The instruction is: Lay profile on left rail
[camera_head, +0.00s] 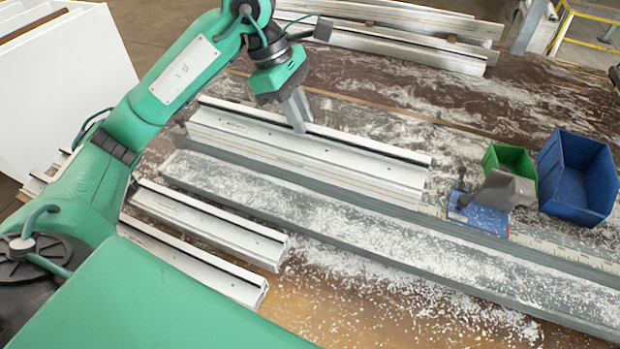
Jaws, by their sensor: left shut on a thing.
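My left gripper (298,122) is shut on a long white profile (310,158), gripping its upper edge near the middle. The profile lies lengthwise along the far grey rail (420,212), at its left part. I cannot tell whether it rests on the rail or hangs just above it. A near grey rail (350,235) runs parallel in front, strewn with white chips. A blue clamp block (482,214) with a grey metal part sits on the far rail to the right of the profile. My right gripper is not in view.
Two shorter white profiles (208,222) lie at the front left, partly behind my arm. More long profiles (395,40) lie at the back. A green bin (510,158) and a blue bin (578,178) stand at the right. The chip-covered bench behind the rails is mostly clear.

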